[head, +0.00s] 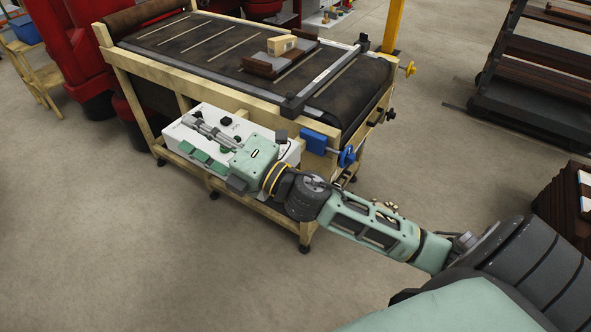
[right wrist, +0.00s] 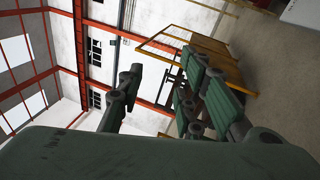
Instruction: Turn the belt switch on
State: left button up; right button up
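A white control box (head: 208,113) is mounted on the side of the wooden conveyor frame in the head view. A small black knob (head: 226,121) stands on its top face; I cannot tell its setting or whether it is the belt switch. My right gripper (head: 187,134) reaches over the box from the right. Its fingers are spread with nothing seen between them, and they also stand apart in the right wrist view (right wrist: 158,90). The gripper and wrist hide part of the box top. My left gripper is not in view.
The conveyor belt (head: 200,45) carries a brown mould (head: 262,66) with a pale brick (head: 282,45). A blue block (head: 313,143) and blue handwheel (head: 346,157) project near my right forearm. A dark rack (head: 530,75) stands at right. Floor in front is clear.

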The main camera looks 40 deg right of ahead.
jog(key=s+a+n+g+y, duration=0.1)
jog(key=a+n+g+y, duration=0.45)
jog(key=n, duration=0.75)
jog(key=s+d+f+n+g+h, duration=0.1)
jog(key=d+f+n+g+h, duration=0.1)
jog(key=d+f+n+g, duration=0.4)
jog(key=s+d+f+n+g+h, duration=0.25)
jog(key=d+h, duration=0.25)
jog(key=d, duration=0.6)
jog(key=s+d+f+n+g+h, duration=0.1)
jog(key=d+f+n+g+h, duration=0.2)
jog(key=d, duration=0.8)
jog(key=shift+m+h, duration=0.35)
jog(key=shift+h, duration=0.3)
jog(key=p+x, duration=0.3)
jog(key=x, duration=0.3)
jog(key=shift+w+a+f, duration=0.15)
jog(key=shift+w+a, duration=0.05)
jog(key=shift+a, duration=0.05)
jog(key=shift+x, duration=0.8)
grip_shut()
